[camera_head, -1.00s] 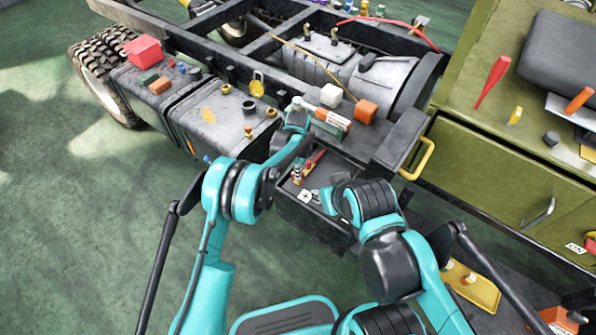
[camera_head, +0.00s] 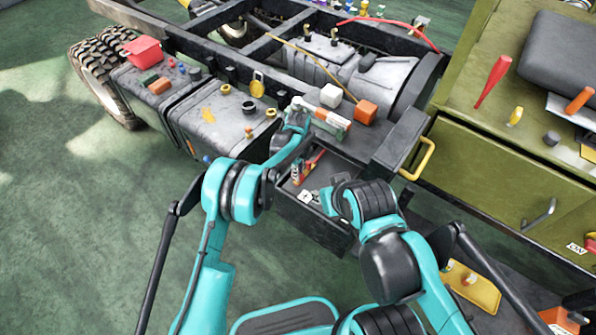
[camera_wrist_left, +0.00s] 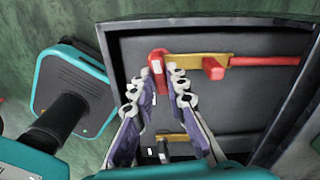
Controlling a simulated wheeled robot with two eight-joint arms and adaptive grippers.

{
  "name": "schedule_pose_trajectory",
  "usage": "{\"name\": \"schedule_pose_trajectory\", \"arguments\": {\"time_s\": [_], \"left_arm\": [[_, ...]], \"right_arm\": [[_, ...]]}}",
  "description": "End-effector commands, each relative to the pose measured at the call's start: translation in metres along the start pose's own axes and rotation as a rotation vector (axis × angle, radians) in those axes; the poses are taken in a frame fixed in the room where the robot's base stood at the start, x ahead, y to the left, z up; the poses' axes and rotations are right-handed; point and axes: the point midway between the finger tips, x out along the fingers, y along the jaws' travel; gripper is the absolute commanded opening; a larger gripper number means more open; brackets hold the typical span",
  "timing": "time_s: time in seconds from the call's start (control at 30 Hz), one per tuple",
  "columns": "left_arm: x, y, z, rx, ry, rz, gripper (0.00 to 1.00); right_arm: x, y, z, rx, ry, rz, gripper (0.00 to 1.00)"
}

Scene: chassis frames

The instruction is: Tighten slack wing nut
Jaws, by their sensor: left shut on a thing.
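I cannot pick out the wing nut with certainty in either view. In the left wrist view my left gripper (camera_wrist_left: 165,84) points into a dark open tray (camera_wrist_left: 275,110). Its fingertips are close together at the red end (camera_wrist_left: 158,58) of a tool with a yellow bar (camera_wrist_left: 197,60) and a red handle. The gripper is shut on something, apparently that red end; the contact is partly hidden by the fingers. In the head view the left arm reaches over the tray and hides its own fingertips. My right arm's end (camera_head: 343,195) is beside the tray; its fingers are unclear.
A second yellow-and-dark tool (camera_wrist_left: 172,137) lies lower in the tray. In the head view, a red box (camera_head: 143,50), a white cube (camera_head: 330,95) and an orange block (camera_head: 364,112) sit on the chassis. A yellow handle (camera_head: 420,158) juts out from the green cabinet (camera_head: 480,180) at right.

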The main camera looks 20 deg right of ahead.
Motion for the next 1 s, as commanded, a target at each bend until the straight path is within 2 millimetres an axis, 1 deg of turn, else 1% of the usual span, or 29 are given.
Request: {"name": "schedule_pose_trajectory", "arguments": {"time_s": [0.2, 0.23, 0.27, 0.3, 0.57, 0.67, 0.77, 1.0], "left_arm": [[0.000, 0.000, 0.000, -0.001, 0.000, -0.001, 0.00], [0.000, 0.000, 0.000, -0.001, 0.000, -0.001, 0.21], [0.000, 0.000, 0.000, -0.001, 0.000, -0.001, 0.29], [0.000, 0.000, 0.000, -0.001, 0.000, -0.001, 0.34], [0.000, 0.000, 0.000, -0.001, 0.000, 0.000, 0.34], [-0.005, 0.000, 0.000, -0.001, 0.000, 0.000, 0.34], [-0.018, 0.000, 0.000, -0.001, 0.000, 0.000, 0.34], [-0.070, 0.000, 0.000, -0.001, 0.000, 0.000, 0.34]], "right_arm": [[0.000, 0.000, 0.000, 0.000, 0.000, 0.000, 0.32], [0.000, 0.000, 0.000, 0.000, 0.000, 0.000, 0.32], [0.000, 0.000, 0.000, 0.000, 0.000, 0.000, 0.32], [0.000, 0.000, 0.000, 0.000, 0.000, 0.000, 0.32], [0.000, 0.000, 0.000, 0.000, 0.000, 0.000, 0.32], [0.000, 0.000, 0.000, 0.000, 0.000, 0.000, 0.32], [0.000, 0.000, 0.000, 0.000, 0.000, 0.000, 0.32], [0.000, 0.000, 0.000, 0.000, 0.000, 0.000, 0.32]]}}
